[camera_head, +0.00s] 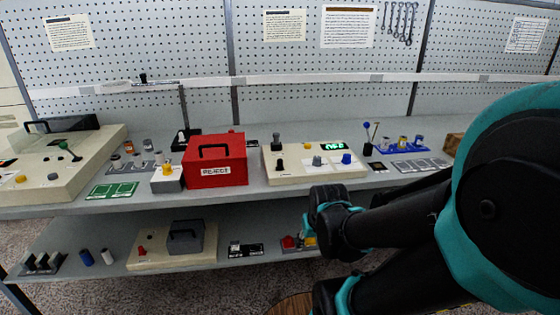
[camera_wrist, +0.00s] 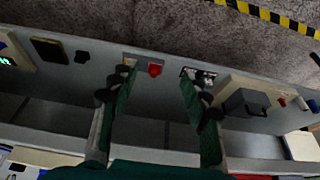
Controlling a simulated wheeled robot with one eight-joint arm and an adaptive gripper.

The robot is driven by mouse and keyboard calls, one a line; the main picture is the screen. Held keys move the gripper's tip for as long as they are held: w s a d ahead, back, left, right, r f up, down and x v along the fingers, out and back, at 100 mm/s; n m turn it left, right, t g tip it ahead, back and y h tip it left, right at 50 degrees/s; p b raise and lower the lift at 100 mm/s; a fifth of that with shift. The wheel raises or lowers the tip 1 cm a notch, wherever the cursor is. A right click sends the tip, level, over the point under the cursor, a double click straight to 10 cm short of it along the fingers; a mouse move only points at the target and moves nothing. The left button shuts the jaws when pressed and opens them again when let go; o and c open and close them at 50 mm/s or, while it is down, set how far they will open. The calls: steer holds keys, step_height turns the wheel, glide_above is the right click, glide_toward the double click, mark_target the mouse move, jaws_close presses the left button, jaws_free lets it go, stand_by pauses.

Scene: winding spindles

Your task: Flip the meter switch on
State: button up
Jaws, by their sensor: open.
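A cream console (camera_head: 300,176) with a lit green display (camera_head: 333,146) stands on the upper shelf in the head view. It carries a small black lever (camera_head: 279,164), a grey-blue knob (camera_head: 316,161) and a blue knob (camera_head: 346,158). No readable label shows which control is the meter switch. Part of a cream box with a green display (camera_wrist: 8,62) shows at the left edge of the wrist view. My gripper (camera_wrist: 158,80) is open and empty, its two fingers apart. A red button piece (camera_wrist: 155,70) shows between the fingers, apart from them as far as I can tell.
A red box (camera_head: 216,174) stands left of the console. A blue rack (camera_head: 400,148) is to its right. The lower shelf holds a cream panel with a grey box (camera_head: 186,237). My arm covers the right side of the head view.

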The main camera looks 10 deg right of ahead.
steer(key=shift+w, duration=0.1)
steer(key=shift+c, duration=1.1)
steer(key=w+r+n, duration=0.1)
steer(key=w+r, duration=0.1)
steer(key=w, duration=0.1)
steer(key=w+a+r+n, duration=0.1)
steer(key=w+r, duration=0.1)
steer(key=w, duration=0.1)
steer(key=w+r+n+y, duration=0.1)
steer(key=w+r, duration=0.1)
steer(key=w, duration=0.1)
steer(key=shift+w+a+r+g, duration=0.15)
steer(key=shift+a+r+g, duration=0.15)
steer(key=shift+a+r, duration=0.1)
jaws_close()
steer(key=w+a+r+n+g+y, duration=0.1)
steer(key=w+r+n, duration=0.3)
steer(key=w+r, duration=0.4)
steer(key=w+a+r+n+y, duration=0.1)
steer(key=w+a+r+n, duration=0.3)
steer(key=w+r, duration=0.5)
steer(key=w+n, duration=0.1)
steer(key=w, duration=0.2)
steer(key=shift+w+a+n+g, duration=0.25)
steer(key=shift+n+g, duration=0.05)
steer(key=shift+g, duration=0.1)
